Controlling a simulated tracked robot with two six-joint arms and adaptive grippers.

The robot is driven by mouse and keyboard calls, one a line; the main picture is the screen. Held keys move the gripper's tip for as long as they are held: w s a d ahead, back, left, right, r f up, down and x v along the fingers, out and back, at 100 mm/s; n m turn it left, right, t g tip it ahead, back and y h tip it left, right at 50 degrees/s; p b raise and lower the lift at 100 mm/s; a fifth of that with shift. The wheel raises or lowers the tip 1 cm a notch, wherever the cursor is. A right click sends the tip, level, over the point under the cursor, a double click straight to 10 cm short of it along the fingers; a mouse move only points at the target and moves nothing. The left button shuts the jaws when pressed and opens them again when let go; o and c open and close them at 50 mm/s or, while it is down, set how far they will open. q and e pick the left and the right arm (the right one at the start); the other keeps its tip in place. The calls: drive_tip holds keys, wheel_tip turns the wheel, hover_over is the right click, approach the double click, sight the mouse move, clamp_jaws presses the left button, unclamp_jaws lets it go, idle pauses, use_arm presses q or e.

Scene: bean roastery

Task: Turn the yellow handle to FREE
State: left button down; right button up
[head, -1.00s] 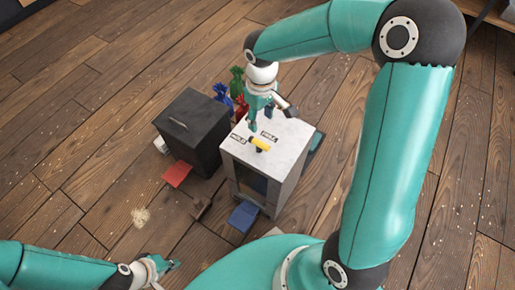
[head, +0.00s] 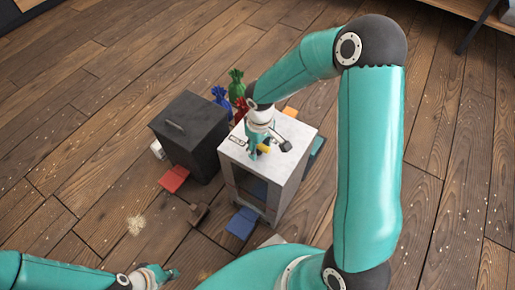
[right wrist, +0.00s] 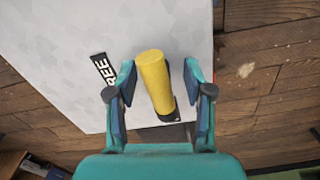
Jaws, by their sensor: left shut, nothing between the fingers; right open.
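The yellow handle (head: 264,148) is on the top of a white cabinet (head: 292,161), partly hidden by my right gripper in the head view. In the right wrist view the yellow handle (right wrist: 154,80) stands between the two open fingers of my right gripper (right wrist: 159,74), with a dark base at its lower end. My left gripper (head: 171,273) is shut and empty, low at the left, away from the cabinet.
A dark box (head: 186,128) stands left of the cabinet, with a red flap (head: 174,179) in front. A blue flap (head: 241,223) is at the cabinet's front. Blue, green and red sacks (head: 237,88) stand behind.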

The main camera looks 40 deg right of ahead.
clamp_jaws()
drive_tip(key=shift+a, duration=0.4)
drive_tip(key=shift+d, duration=0.2)
drive_tip(key=shift+d+f+m+b, duration=0.1)
drive_tip(key=shift+f+m+b, duration=0.1)
drive_tip(key=shift+m+b, duration=1.05)
drive_tip(key=m+b, duration=0.4)
drive_tip(key=m, duration=0.1)
drive_tip(key=m+b, duration=0.2)
drive_tip(key=m, duration=0.3)
drive_tip(key=shift+d+r+m, duration=0.1)
drive_tip(key=shift+d+m, duration=0.05)
drive_tip(key=shift+m, duration=0.2)
drive_tip(key=m+b, duration=0.2)
drive_tip(key=m, duration=0.2)
drive_tip(key=shift+r+m, duration=0.1)
drive_tip(key=shift+m, duration=0.3)
drive_tip(key=shift+s, duration=0.1)
